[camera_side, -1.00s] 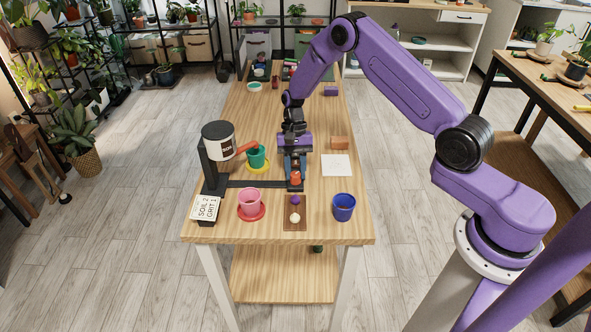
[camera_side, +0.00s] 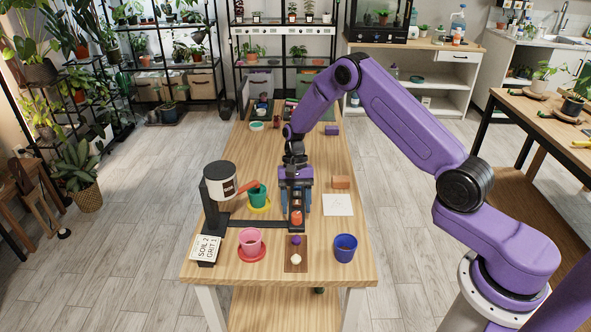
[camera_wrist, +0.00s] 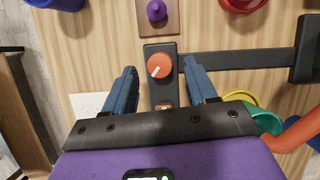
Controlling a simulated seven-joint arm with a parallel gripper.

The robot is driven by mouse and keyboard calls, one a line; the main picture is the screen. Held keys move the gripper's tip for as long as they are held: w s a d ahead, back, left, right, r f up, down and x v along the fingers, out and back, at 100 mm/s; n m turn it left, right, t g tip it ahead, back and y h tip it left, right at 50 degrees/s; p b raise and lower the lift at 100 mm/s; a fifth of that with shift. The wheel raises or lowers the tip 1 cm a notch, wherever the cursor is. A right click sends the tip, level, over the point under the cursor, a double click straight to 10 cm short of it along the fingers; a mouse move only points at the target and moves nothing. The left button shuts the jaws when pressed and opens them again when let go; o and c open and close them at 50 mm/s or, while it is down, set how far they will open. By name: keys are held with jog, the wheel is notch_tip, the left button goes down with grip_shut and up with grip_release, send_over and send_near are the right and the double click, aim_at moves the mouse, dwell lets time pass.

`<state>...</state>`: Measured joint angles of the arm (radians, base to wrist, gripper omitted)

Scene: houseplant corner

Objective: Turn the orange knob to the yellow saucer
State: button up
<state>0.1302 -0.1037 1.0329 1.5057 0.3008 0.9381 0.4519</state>
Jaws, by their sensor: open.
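The orange knob (camera_wrist: 159,64) sits on a dark bar; its white mark points to the lower left in the wrist view. It also shows in the side view (camera_side: 296,217). My gripper (camera_wrist: 163,78) is open, one blue finger on each side of the bar near the knob; I cannot tell whether either touches it. In the side view, my gripper (camera_side: 296,203) is at the knob. The yellow saucer (camera_wrist: 243,97) lies to the knob's lower right in the wrist view, under a green pot (camera_wrist: 267,123). It is partly hidden in the side view (camera_side: 267,208).
A dispenser (camera_side: 220,181) with an orange spout stands left of the gripper. A pink pot (camera_side: 250,240) on a red saucer (camera_side: 261,255), a board with a purple knob (camera_wrist: 157,10), and a blue pot (camera_side: 345,247) stand nearby. A white sheet (camera_side: 338,205) lies to the right.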

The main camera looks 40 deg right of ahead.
jog(key=v, duration=1.5)
jog(key=shift+r, duration=0.3)
jog(key=s+a+r+n+h, duration=0.1)
jog(key=s+a+r+n, duration=0.2)
jog(key=s+a, duration=0.15)
jog(key=s+a+r+n+t+h, duration=0.1)
jog(key=s+a+r+n, duration=0.15)
jog(key=s, duration=0.35)
jog(key=s+a+r+n+h, duration=0.1)
jog(key=s+a+r+n, duration=0.1)
jog(key=s+a+n, duration=0.3)
jog(key=s+d+n+t, duration=0.1)
jog(key=s+n, duration=0.4)
jog(key=s, duration=0.7)
jog(key=s+d+n+t, duration=0.1)
jog(key=s+d+n, duration=0.3)
jog(key=s, duration=0.8)
jog(key=shift+f+n+t, duration=0.25)
jog(key=shift+n+t, duration=0.15)
jog(key=shift+n, duration=0.15)
